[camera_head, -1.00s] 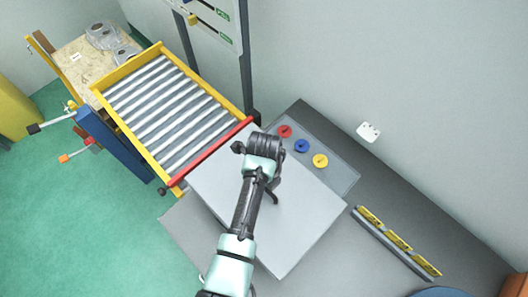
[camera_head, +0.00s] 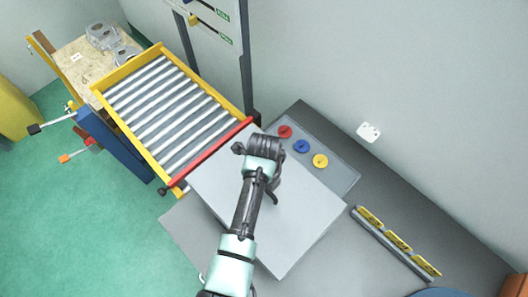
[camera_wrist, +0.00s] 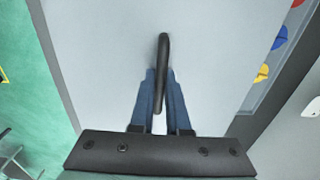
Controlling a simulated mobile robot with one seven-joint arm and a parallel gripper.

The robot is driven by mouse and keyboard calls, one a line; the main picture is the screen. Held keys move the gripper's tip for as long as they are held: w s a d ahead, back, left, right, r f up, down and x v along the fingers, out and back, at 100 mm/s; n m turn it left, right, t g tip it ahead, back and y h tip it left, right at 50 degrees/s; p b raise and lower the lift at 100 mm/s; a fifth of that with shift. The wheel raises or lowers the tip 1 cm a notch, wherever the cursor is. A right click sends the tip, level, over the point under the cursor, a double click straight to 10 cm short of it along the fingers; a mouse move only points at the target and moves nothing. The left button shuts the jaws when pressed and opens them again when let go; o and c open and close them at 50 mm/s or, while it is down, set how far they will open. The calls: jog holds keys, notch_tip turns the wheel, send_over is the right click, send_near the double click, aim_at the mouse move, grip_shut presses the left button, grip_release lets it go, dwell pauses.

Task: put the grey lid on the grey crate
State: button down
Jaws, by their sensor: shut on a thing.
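The grey lid (camera_head: 300,222) is a wide flat plate over the grey bench, and it fills most of the wrist view (camera_wrist: 100,60). A black loop handle (camera_wrist: 163,60) stands on the lid. My gripper (camera_wrist: 160,85) has its two blue fingers closed on this handle. In the head view my gripper (camera_head: 271,188) is over the upper middle of the lid, mostly hidden by my wrist.
A roller conveyor (camera_head: 175,110) with a yellow frame and red end bar adjoins the lid's upper left. A yellow-labelled rail (camera_head: 395,243) is on the bench's right.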

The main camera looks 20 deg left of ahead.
jog(key=shift+f+b, duration=0.6)
jog(key=shift+f, duration=0.3)
jog(key=c, duration=0.8)
grip_release()
notch_tip(320, 180, up, 13)
jog(key=shift+f+b, duration=0.1)
jog(key=shift+b, duration=1.05)
